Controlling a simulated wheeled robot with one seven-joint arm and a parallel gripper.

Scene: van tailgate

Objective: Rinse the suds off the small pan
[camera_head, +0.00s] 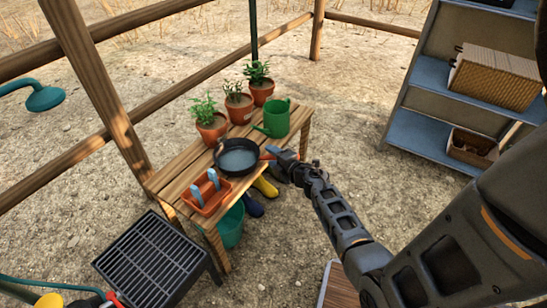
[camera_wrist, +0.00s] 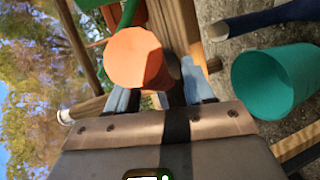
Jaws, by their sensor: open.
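The small pan (camera_head: 237,157) is dark and round and sits on the wooden bench. Its inside holds a pale bluish layer. Its orange handle (camera_head: 267,156) points right. My gripper (camera_head: 275,153) is at the end of this handle, at the bench's right edge. In the wrist view my gripper (camera_wrist: 158,86) has its two fingers apart. A large round orange end, apparently the handle (camera_wrist: 135,57), lies just ahead of and partly between them. I cannot tell whether they touch it. A teal shower head (camera_head: 46,98) hangs at the far left.
A black grate (camera_head: 150,262) stands at the lower left. On the bench are an orange caddy (camera_head: 207,198), a green watering can (camera_head: 277,118) and potted plants (camera_head: 210,127). A teal bucket (camera_head: 231,228) and boots (camera_head: 253,206) are below. A shelf (camera_head: 425,135) stands right.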

